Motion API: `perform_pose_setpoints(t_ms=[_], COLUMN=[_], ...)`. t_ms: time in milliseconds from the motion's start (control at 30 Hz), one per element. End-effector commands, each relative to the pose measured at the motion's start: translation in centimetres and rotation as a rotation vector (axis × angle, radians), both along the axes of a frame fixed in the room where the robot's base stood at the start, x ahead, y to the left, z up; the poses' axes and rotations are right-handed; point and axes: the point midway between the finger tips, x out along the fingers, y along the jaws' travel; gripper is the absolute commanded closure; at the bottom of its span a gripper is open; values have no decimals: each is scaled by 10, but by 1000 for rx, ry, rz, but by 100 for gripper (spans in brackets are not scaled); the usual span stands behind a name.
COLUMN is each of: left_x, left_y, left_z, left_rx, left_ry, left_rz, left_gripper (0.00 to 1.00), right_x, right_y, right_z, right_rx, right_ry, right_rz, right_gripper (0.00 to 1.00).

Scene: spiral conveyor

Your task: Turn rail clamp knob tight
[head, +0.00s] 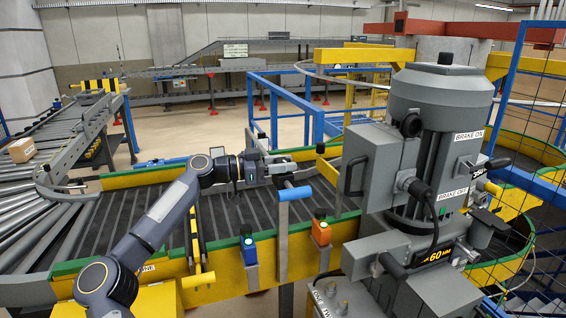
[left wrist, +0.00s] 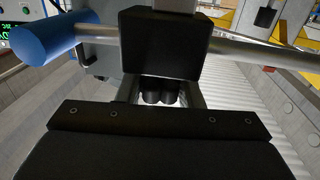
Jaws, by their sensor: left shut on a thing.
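My left gripper (head: 278,168) reaches in from the left at the near guard of the dark conveyor, beside a post with a blue handle (head: 295,193). In the left wrist view a small dark lobed piece (left wrist: 160,92), apparently the rail clamp knob, sits between the grey fingers of my left gripper (left wrist: 161,98). The gripper is shut on it. A black clamp block (left wrist: 160,42) sits just beyond, on a grey rail (left wrist: 255,53). The blue handle (left wrist: 50,38) is at that view's left. The knob is too small to make out in the head view. My right gripper is not in view.
A large grey motor unit (head: 440,110) with brake labels stands close on the right. A blue button box (head: 248,250) and an orange one (head: 321,232) are on the near yellow side. A roller conveyor (head: 30,205) is at left; open floor lies behind.

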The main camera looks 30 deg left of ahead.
Motion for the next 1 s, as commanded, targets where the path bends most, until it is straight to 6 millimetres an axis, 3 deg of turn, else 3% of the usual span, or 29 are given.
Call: perform_pose_setpoints(t_ms=[500,700,1000], left_x=[1,0,0], left_y=[-1,-1,-1], left_z=[7,5,2], left_rx=[0,1,3], left_ry=[0,-1,-2], left_rz=[-395,-472,-510], left_gripper=[89,89,89], right_x=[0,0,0], right_y=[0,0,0], right_z=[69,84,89], right_rx=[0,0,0], right_ry=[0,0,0], right_rz=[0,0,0], right_gripper=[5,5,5])
